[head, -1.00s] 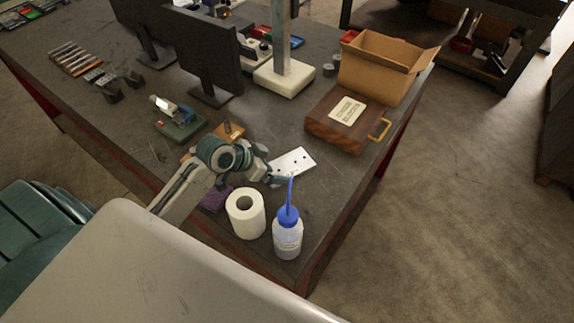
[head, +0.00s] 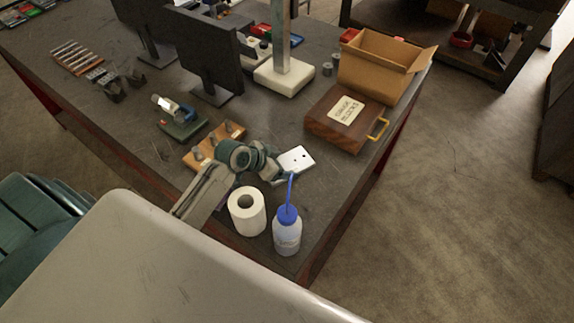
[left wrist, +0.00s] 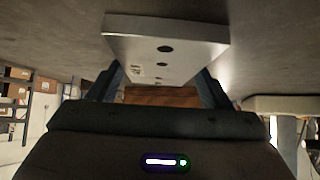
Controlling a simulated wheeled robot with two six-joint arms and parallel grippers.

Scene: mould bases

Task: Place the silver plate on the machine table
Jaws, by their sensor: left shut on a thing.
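The silver plate (head: 297,159) is a small flat light-grey plate with dark holes. My left gripper (head: 279,171) is shut on its near end, in front of the wooden case. In the left wrist view the plate (left wrist: 165,38) sticks out from between the two fingers of the left gripper (left wrist: 160,82). The fingers hide part of it, and its exact height above the bench is hard to judge. My right gripper is not in view. I cannot tell which thing is the machine table; a column stands on a cream base (head: 284,77) at the back.
A paper roll (head: 248,222) and a blue-capped bottle (head: 287,236) stand close to the gripper. A wooden pin block (head: 204,151) lies left of it. A wooden case (head: 334,133) and a cardboard box (head: 376,72) stand right. Bare bench (head: 270,118) lies between the case and the monitors.

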